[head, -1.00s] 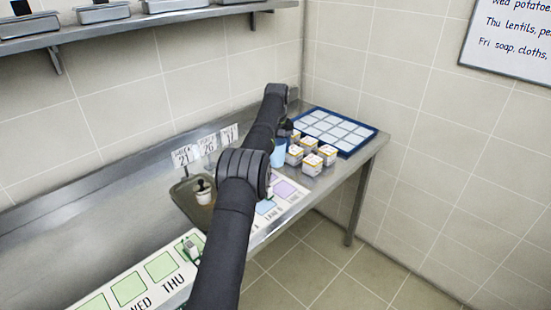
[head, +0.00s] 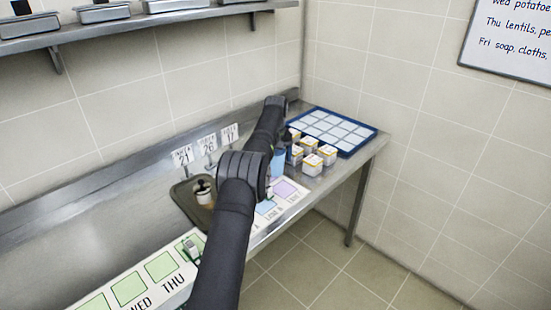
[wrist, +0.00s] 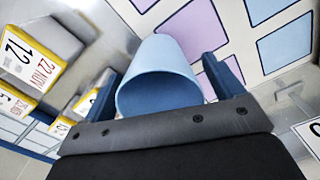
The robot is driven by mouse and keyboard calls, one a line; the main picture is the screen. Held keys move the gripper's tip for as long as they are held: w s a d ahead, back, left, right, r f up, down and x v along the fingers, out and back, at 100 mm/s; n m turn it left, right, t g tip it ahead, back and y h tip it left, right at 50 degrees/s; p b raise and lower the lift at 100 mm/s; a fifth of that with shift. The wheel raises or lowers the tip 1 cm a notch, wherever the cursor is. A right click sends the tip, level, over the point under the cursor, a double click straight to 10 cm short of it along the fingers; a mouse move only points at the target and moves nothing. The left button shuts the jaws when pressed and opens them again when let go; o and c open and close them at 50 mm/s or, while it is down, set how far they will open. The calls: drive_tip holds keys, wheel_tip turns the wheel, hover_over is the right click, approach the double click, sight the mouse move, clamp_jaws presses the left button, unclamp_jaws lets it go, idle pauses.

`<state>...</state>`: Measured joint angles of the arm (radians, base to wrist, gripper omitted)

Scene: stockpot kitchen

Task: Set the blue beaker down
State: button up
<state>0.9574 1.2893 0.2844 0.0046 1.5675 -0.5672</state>
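The blue beaker (head: 278,161) shows in the head view just beside my arm's far end, partly hidden by it. In the wrist view the blue beaker (wrist: 160,75) lies between the two fingers of my gripper (wrist: 162,85), its open mouth facing the camera. My gripper appears shut on it; narrow gaps show beside the fingertips, and the exact contact is hard to see. Beneath it is a white mat with purple and blue squares (head: 290,188). Whether the beaker's base touches the mat cannot be told.
Several white and yellow boxes (head: 312,165) stand close to the right of the beaker. A blue-edged grid tray (head: 372,133) lies behind them. A brown tray (head: 180,196) with a small jar (head: 203,190) and numbered cards (head: 208,146) are to the left. The counter's front edge is near.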

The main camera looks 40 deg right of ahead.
wheel_tip(320, 180, up, 8)
idle(0.6)
drive_tip(key=shift+f, duration=0.2)
wheel_tip(320, 180, down, 8)
drive_tip(key=shift+r, duration=0.2)
drive_tip(key=r, duration=0.4)
drive_tip(key=shift+s+r, duration=0.2)
drive_tip(key=shift+r, duration=0.15)
